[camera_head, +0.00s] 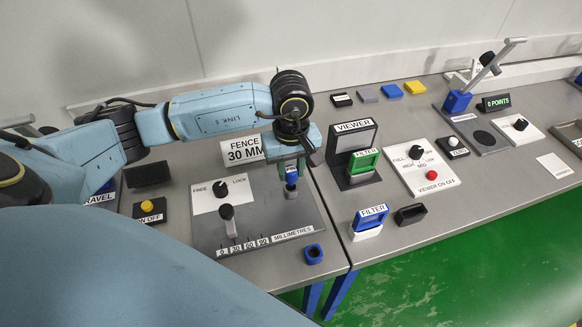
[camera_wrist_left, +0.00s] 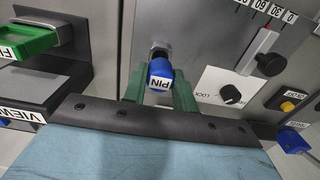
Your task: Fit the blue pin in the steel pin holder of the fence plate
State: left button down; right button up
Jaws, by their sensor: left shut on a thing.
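The blue pin (camera_head: 291,177), labelled PIN, is between the green fingers of my left gripper (camera_head: 291,168), which is shut on it. In the left wrist view the blue pin (camera_wrist_left: 160,84) shows between the fingers of my left gripper (camera_wrist_left: 158,88). The steel pin holder (camera_head: 291,193) stands on the grey fence plate (camera_head: 262,214), directly below the pin. The pin's lower end meets or overlaps the holder (camera_wrist_left: 159,51) in the wrist view; I cannot tell how deep it sits. My right gripper is not in view.
The fence plate carries a FREE/LOCK knob (camera_head: 220,189), a slider handle (camera_head: 228,219) and a millimetre scale. A blue block with a hole (camera_head: 314,253) sits at the plate's front right corner. The viewer (camera_head: 352,140) and green filter (camera_head: 364,161) stand close to the right.

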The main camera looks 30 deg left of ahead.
aim_at(291, 178)
pick_arm(q)
jog(key=shift+b, duration=0.4)
dwell(0.8)
jog(key=shift+f, duration=0.15)
jog(key=shift+f+b, duration=0.3)
jog(key=shift+b, duration=0.2)
jog(key=shift+f+b, duration=1.2)
jog(key=shift+b, duration=0.05)
jog(key=c, duration=1)
grip_release()
jog(key=shift+c, duration=0.2)
notch_tip(291, 178, up, 13)
jog(key=shift+r, duration=0.2)
